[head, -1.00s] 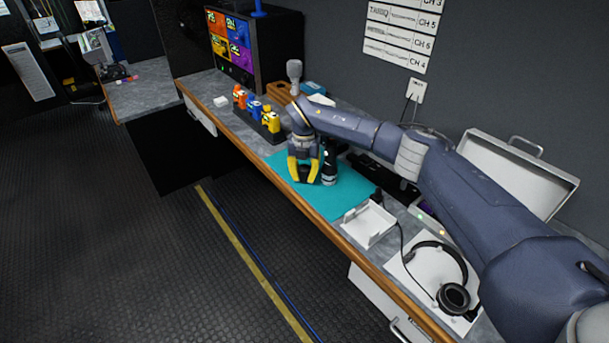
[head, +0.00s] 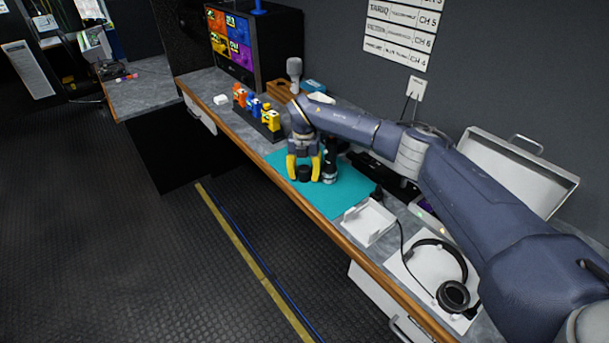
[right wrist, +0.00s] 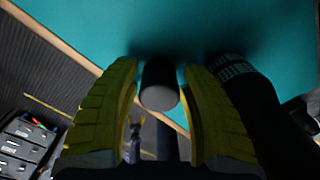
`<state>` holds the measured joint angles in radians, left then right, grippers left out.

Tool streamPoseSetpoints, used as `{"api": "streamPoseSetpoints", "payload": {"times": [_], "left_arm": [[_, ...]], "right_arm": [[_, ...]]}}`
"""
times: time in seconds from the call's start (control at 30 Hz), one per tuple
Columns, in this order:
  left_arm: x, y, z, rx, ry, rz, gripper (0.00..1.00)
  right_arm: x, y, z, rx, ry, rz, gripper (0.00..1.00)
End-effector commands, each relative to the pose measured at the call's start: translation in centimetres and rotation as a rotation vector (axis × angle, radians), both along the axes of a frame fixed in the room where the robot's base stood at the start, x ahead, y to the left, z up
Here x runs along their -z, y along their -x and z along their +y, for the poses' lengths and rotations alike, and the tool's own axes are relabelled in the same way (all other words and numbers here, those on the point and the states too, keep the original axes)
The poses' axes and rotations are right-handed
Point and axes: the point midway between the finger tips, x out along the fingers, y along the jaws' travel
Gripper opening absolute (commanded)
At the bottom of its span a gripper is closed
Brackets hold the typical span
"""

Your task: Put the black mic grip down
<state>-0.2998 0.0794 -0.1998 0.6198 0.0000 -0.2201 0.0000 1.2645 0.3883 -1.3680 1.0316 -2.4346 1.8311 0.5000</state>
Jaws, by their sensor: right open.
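The black mic grip (head: 304,173), a short dark cylinder, is on the teal mat (head: 342,200) near the counter's front edge. My right gripper (head: 304,176) is over it with yellow fingers open, one on each side. In the right wrist view the grip (right wrist: 160,84) sits between the spread fingers (right wrist: 160,100), with a narrow gap seen on each side. Its lower end is hard to see. My left gripper is not in view.
A taller black cylindrical item (head: 330,163) stands close to the right of my gripper. A rack with orange, blue and yellow pieces (head: 257,118) is behind left. A white tray (head: 368,224) and headphones (head: 452,295) are nearer. The mat's front part is clear.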

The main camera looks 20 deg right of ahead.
Motion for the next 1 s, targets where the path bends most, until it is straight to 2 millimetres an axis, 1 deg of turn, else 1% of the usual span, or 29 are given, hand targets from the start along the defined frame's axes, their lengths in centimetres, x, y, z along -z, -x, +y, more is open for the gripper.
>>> {"api": "streamPoseSetpoints", "payload": {"times": [0.4,0.6,0.8,1.0], "left_arm": [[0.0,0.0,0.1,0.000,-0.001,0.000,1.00],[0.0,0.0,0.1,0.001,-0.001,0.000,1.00],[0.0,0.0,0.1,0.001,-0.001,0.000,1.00],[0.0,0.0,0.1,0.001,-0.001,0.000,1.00]], "right_arm": [[-7.3,-0.2,0.1,-0.001,0.000,-0.003,0.44],[-10.1,-0.2,0.1,-0.001,0.001,-0.002,0.44],[-11.6,-0.2,0.1,-0.001,0.001,0.000,0.44],[-12.0,-0.2,0.1,-0.001,0.001,0.000,0.44]]}}
